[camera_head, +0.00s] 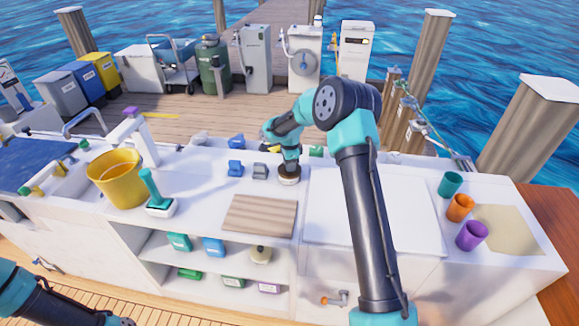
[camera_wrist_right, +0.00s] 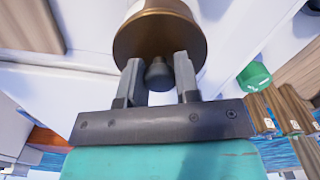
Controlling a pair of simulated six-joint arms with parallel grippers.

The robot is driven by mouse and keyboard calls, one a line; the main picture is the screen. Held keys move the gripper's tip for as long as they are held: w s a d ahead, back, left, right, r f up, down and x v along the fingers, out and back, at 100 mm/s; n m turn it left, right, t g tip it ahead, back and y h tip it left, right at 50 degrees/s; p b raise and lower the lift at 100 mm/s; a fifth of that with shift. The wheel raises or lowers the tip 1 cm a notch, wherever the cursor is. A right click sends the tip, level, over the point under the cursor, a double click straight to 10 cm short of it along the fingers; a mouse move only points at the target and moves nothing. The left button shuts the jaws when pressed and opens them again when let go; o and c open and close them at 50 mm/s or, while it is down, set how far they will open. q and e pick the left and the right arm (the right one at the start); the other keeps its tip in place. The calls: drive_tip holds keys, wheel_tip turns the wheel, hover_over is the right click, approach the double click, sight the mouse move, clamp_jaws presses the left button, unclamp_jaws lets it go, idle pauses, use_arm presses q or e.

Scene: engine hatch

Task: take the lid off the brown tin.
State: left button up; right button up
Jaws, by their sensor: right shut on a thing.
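The brown tin (camera_head: 288,170) stands on the white counter near its middle, at the lower end of my right arm. In the right wrist view its round brown lid (camera_wrist_right: 160,38) fills the top middle, with a dark knob (camera_wrist_right: 158,76) at its centre. My right gripper (camera_wrist_right: 158,70) is shut on this knob, one finger on each side. In the head view the right gripper (camera_head: 288,157) is above the tin and covers most of its top. I cannot tell whether the lid sits apart from the tin. My left gripper is not in view; only part of its arm shows at lower left.
A wooden board (camera_head: 259,216) lies in front of the tin. Small blue (camera_head: 235,169) and grey (camera_head: 260,171) things stand to its left. A yellow bucket (camera_head: 118,180) is further left. Green (camera_head: 450,184), orange (camera_head: 460,207) and purple (camera_head: 472,235) cups stand at right.

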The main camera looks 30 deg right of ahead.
drive_tip(key=shift+r, duration=1.6)
drive_tip(key=shift+s+a+r, duration=0.15)
drive_tip(key=shift+s, duration=0.1)
drive_tip(key=s+a+r, duration=0.1)
drive_tip(key=s+a, duration=0.7)
drive_tip(key=s, duration=0.5)
drive_tip(key=shift+r, duration=0.15)
drive_tip(key=shift+s+a, duration=0.1)
